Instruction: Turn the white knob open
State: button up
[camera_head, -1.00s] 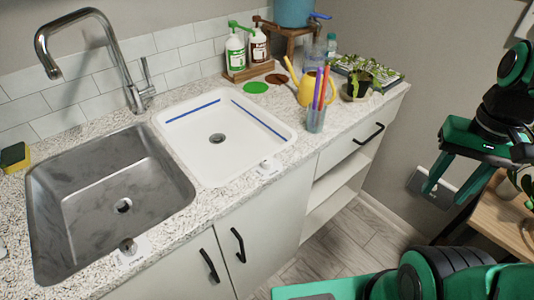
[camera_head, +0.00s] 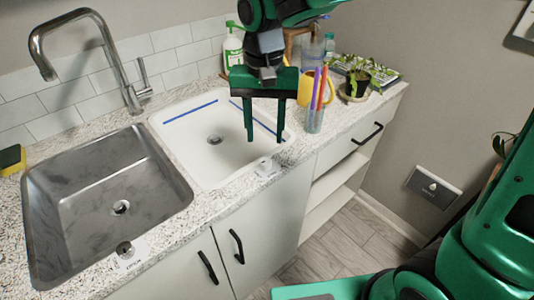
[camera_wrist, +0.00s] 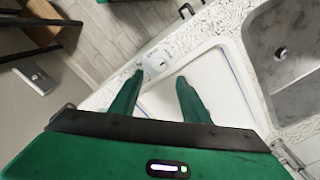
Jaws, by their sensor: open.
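The white knob (camera_head: 267,167) sits on a small pale plate on the counter's front edge, in front of the white basin (camera_head: 190,150). The knob also shows in the wrist view (camera_wrist: 157,62), just beyond my fingertips and between their lines. My gripper (camera_head: 265,138) is open and empty, with both fingers pointing down over the right part of the white basin. In the wrist view my gripper (camera_wrist: 160,76) has its two fingers apart, with nothing between them. The fingers appear apart from the knob. The knob is small and pale, so its exact turn is hard to tell.
A tall faucet (camera_head: 105,60) rises behind. A cup of pens (camera_head: 314,118), a yellow watering can (camera_head: 305,88) and a potted plant (camera_head: 356,82) stand right of the basin.

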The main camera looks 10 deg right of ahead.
aim_at(266, 160)
notch_tip(266, 160, down, 8)
jog(key=shift+f, duration=0.1)
jog(key=shift+c, duration=0.6)
jog(key=c, duration=1)
jog(key=shift+o, duration=0.2)
jog(key=shift+d, duration=0.2)
jog(key=shift+a, duration=0.1)
